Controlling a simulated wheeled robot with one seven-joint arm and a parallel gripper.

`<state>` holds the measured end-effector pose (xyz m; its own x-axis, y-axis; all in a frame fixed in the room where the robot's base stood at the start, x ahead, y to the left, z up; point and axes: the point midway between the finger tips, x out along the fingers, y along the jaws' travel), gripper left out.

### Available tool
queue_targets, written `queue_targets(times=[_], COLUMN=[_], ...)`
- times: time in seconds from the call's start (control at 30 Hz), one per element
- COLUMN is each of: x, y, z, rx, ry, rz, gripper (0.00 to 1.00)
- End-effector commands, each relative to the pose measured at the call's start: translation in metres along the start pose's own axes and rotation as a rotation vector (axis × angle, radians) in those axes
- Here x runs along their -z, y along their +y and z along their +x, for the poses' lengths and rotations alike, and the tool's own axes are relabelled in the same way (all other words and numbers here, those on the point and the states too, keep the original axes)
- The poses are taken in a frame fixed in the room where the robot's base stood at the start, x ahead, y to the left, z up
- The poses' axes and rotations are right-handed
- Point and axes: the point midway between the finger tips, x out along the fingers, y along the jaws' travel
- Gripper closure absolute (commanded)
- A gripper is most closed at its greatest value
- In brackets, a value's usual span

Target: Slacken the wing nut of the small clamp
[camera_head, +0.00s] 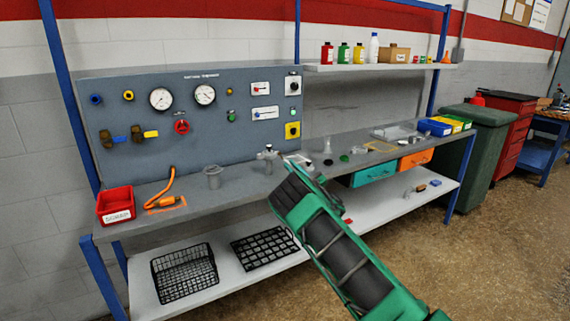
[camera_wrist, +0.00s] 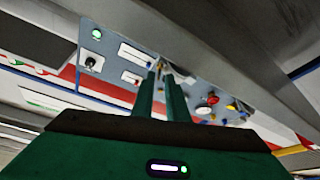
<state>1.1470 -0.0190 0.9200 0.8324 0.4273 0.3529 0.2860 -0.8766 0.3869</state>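A small metal fitting with an upright stub (camera_head: 267,157) stands on the bench, just left of my arm's end. The small clamp and its wing nut are too small to make out there. My gripper (camera_wrist: 160,74) has two dark green fingers in the wrist view, pointing toward the blue-grey panel (camera_wrist: 108,50), with a narrow gap between them. A small brassy or metallic shape (camera_wrist: 163,67) shows at the fingertips. I cannot tell whether it is gripped or lies beyond them. In the head view my arm hides the fingers.
The gauge panel (camera_head: 195,125) rises behind the bench (camera_head: 230,190). Small parts and a teal drawer (camera_head: 374,174) are right. Wire baskets (camera_head: 184,275) lie on the lower shelf.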

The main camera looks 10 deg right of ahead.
Motion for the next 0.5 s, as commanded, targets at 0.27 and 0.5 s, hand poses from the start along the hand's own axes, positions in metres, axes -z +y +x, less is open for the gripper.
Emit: queue_targets(times=[0.27,0.5], x=[0.000,-0.001], y=[0.000,0.000], z=[0.040,0.050], rx=[0.000,-0.001], ry=[0.000,-0.002], rz=[-0.001,0.000], gripper=[0.87,0.87])
